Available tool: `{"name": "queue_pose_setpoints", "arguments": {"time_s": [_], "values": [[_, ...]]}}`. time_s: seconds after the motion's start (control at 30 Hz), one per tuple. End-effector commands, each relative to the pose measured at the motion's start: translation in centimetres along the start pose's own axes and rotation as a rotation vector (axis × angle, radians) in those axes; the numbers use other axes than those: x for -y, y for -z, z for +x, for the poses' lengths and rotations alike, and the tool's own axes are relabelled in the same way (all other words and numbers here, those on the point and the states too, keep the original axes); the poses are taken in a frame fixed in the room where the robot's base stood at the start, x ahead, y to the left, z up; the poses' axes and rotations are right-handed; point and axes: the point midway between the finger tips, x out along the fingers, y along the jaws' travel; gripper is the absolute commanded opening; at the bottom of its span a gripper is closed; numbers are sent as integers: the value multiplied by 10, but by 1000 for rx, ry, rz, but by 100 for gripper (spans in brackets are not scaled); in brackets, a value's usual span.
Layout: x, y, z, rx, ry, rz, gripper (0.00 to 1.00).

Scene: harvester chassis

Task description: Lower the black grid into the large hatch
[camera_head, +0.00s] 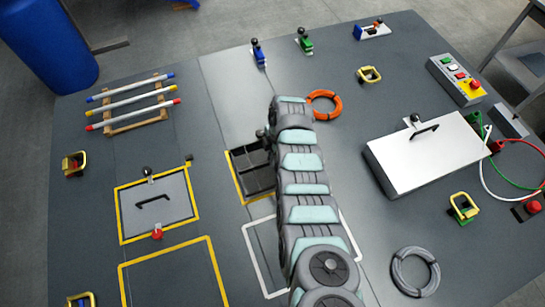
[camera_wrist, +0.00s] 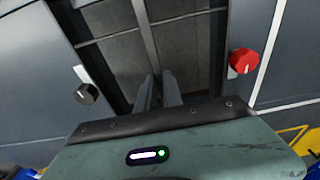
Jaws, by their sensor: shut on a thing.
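The black grid (camera_wrist: 148,42) is a dark frame with crossing bars in the wrist view. My gripper (camera_wrist: 158,80) is shut on its central bar, with a finger on each side. In the head view, part of the grid (camera_head: 256,168) shows left of my arm, over the dark hatch opening edged in yellow (camera_head: 238,186). My arm hides the rest of the grid, the opening's right side and my gripper there. A black knob (camera_wrist: 87,93) stands left of the grid and a red knob (camera_wrist: 243,62) right of it. I cannot tell how deep the grid sits.
A closed grey lid with a handle (camera_head: 178,190) lies left of the opening. An orange ring (camera_head: 324,104) lies just beyond my arm. A white outline (camera_head: 256,262) on the deck is partly under my arm. A white box (camera_head: 430,160) stands to the right.

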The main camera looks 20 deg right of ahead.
Motion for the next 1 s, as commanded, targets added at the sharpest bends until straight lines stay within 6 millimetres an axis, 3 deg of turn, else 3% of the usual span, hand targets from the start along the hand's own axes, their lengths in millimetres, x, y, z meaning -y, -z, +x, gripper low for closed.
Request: {"name": "queue_pose_setpoints", "arguments": {"time_s": [0.3, 1.0], "values": [[-1, 0, 0, 0, -2, 0, 0], [-1, -4, 26, 0, -2, -1, 0]]}}
